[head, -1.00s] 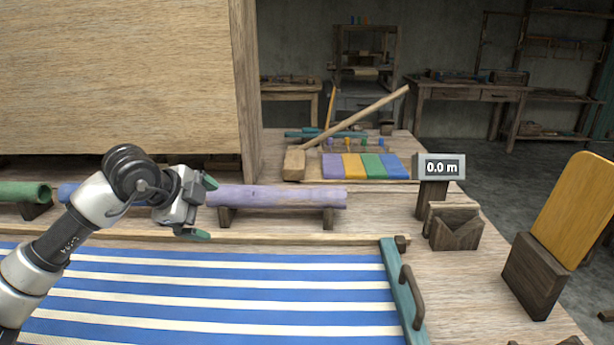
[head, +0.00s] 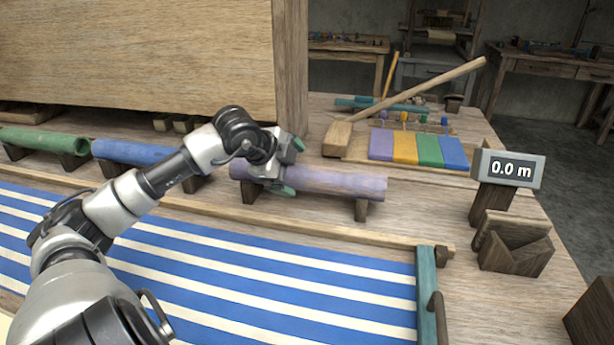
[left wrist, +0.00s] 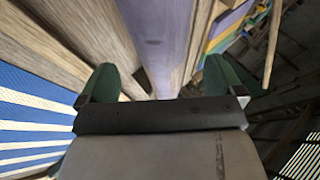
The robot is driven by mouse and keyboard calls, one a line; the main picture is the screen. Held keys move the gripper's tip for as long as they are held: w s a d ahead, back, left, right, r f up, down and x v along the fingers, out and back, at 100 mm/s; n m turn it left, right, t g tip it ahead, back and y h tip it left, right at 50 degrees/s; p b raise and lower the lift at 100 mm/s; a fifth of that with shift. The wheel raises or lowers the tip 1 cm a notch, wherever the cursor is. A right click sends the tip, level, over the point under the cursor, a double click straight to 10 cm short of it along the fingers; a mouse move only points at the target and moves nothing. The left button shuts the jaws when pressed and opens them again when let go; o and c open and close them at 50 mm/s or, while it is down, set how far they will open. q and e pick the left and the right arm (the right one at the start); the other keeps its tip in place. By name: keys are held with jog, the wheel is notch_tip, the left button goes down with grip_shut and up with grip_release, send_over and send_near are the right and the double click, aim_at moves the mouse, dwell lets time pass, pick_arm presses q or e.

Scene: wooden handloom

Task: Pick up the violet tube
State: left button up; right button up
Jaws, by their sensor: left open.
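The violet tube (head: 335,182) lies level across two dark wooden supports behind the striped cloth. My left gripper (head: 291,167) is open at the left part of the tube, one green fingertip on its far side and one on its near side. In the left wrist view, the tube (left wrist: 158,40) runs lengthwise between the two open fingers (left wrist: 160,85). The fingers do not grip it, and I cannot tell how far down they reach. The gripper hides part of the tube in the head view. My right gripper is not in view.
A blue tube (head: 140,153) and a green tube (head: 40,140) lie to the left. A sign (head: 508,169) reads 0.0 m. The blue-and-white cloth (head: 290,265) is in front.

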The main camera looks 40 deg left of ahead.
aim_at(299, 171)
pick_arm(q)
jog(key=shift+w+d+f, duration=0.15)
jog(key=shift+w+f, duration=0.15)
jog(key=shift+w, duration=0.15)
jog(key=p+x, duration=0.1)
jog(key=x, duration=0.2)
jog(key=shift+w+d, duration=0.1)
jog(key=shift+w+f, duration=0.4)
jog(key=shift+f, duration=0.05)
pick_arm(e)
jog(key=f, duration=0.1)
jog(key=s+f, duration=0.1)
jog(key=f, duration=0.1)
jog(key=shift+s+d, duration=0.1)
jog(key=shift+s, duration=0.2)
pick_arm(q)
jog(key=shift+c, duration=0.3)
jog(key=shift+r, duration=0.1)
jog(key=c, duration=1.2)
jog(key=shift+o, duration=0.2)
